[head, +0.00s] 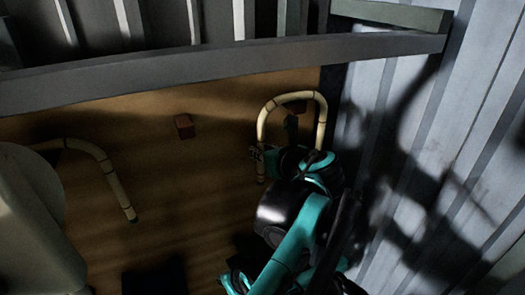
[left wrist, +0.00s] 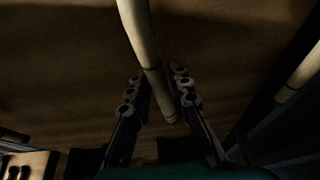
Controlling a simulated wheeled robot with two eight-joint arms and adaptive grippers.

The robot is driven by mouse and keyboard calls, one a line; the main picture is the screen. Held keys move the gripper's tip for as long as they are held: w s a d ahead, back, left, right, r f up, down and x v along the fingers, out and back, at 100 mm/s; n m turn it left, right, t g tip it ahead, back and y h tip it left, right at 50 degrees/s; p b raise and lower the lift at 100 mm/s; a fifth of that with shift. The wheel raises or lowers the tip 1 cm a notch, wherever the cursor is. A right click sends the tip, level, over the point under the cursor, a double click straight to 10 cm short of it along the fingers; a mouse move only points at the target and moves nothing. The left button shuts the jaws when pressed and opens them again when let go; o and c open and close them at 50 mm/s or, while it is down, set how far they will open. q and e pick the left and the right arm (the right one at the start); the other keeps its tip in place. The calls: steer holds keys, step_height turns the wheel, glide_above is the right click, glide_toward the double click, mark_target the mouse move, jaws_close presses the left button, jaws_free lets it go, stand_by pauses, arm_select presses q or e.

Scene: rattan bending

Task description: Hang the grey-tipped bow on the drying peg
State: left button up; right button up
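A pale U-shaped rattan bow (head: 293,97) with dark bands is at the right end of the brown board. My left gripper (head: 263,154) is at its left leg. In the left wrist view, one leg (left wrist: 148,62) runs between the fingers of the left gripper (left wrist: 158,88), which look closed against it near its end. The end's colour is hard to tell in this dim light. A second bow (head: 112,180) is at the left, with a dark tip. I cannot make out the drying peg for certain. My right gripper is not in view.
A small reddish-brown block (head: 184,126) sits on the brown board (head: 200,190). A grey beam (head: 220,68) runs along the far side. A large pale rounded object (head: 35,225) stands at the left. The middle of the board is mostly clear.

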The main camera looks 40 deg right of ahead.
arm_select(q)
steer(key=shift+o, duration=1.2)
steer(key=v, duration=1.2)
steer(key=shift+s, duration=0.1)
steer(key=s+a, duration=0.1)
steer(key=s, duration=0.7)
steer(key=shift+s+a, duration=0.4)
steer(key=shift+s, duration=0.1)
